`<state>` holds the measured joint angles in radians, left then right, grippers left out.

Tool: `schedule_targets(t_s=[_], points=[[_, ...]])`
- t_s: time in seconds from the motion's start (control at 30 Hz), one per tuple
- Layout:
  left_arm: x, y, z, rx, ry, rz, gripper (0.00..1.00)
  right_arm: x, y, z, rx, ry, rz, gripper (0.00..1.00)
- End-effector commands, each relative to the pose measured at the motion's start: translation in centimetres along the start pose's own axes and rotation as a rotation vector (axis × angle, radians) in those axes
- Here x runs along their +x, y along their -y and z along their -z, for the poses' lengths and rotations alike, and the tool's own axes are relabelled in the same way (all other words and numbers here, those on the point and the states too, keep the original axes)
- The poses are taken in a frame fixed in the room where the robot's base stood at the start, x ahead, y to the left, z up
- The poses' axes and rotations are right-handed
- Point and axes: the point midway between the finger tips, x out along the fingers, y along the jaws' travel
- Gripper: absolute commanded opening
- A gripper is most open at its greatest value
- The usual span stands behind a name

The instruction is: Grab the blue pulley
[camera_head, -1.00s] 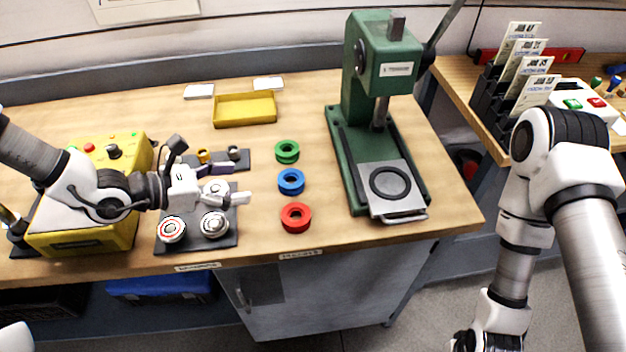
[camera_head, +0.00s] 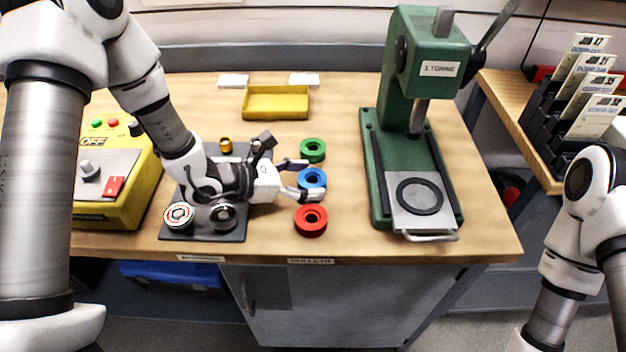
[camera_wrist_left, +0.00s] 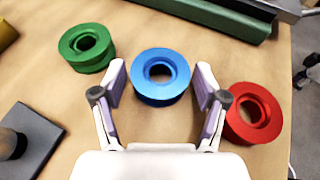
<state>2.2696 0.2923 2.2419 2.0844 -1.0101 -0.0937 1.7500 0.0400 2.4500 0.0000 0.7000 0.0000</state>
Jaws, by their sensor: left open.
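The blue pulley (camera_head: 312,179) lies flat on the wooden bench, between the green pulley (camera_head: 312,150) and the red pulley (camera_head: 310,221). My left gripper (camera_head: 304,178) is open at the blue pulley's left side and partly covers it in the head view. In the left wrist view the blue pulley (camera_wrist_left: 160,75) sits ahead of and between the open fingers (camera_wrist_left: 160,88), with no clear contact. The green pulley (camera_wrist_left: 87,47) is left of the fingers and the red pulley (camera_wrist_left: 253,113) is close beside the right finger. My right gripper is out of view.
A green press (camera_head: 428,130) stands right of the pulleys. A dark plate (camera_head: 225,230) with bearings lies under my left wrist. A yellow tray (camera_head: 276,115) is behind, and a yellow control box (camera_head: 145,195) is at left. Bare bench lies between pulleys and press.

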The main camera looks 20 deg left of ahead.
Motion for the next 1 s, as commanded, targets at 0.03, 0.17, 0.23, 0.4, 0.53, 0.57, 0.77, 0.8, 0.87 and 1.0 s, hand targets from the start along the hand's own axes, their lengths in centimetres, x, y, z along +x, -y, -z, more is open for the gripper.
schedule_targets(t_s=[0.03, 0.17, 0.23, 0.4, 0.53, 0.57, 0.77, 0.8, 0.87, 1.0], points=[[0.3, 0.0, 0.0, 0.000, -0.001, 0.000, 0.73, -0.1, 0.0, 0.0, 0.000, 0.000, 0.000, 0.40], [0.4, 0.0, 0.0, -0.002, 0.001, -0.001, 0.73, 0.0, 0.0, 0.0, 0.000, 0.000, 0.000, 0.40], [0.4, 0.0, 0.0, -0.002, 0.001, -0.001, 0.73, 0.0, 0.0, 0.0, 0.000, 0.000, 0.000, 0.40], [0.3, 0.0, 0.0, -0.002, 0.001, -0.001, 0.19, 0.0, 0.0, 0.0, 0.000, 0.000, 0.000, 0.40], [0.3, 0.0, 0.0, -0.001, 0.001, -0.001, 0.19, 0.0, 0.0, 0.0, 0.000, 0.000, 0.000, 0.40], [0.3, 0.0, 0.0, -0.001, 0.001, -0.001, 0.19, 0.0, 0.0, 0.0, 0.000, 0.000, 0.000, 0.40], [0.2, 0.0, -0.2, -0.001, 0.002, -0.001, 0.19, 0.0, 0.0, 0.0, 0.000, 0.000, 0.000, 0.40], [0.2, 0.0, -0.4, 0.000, 0.002, -0.001, 0.19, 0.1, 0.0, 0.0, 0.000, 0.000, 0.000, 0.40], [0.0, 0.0, -0.8, 0.001, 0.003, -0.001, 0.19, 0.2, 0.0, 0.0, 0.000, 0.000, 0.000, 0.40], [-0.6, 0.0, -2.3, 0.002, 0.004, -0.001, 0.19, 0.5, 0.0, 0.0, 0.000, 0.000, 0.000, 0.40]])
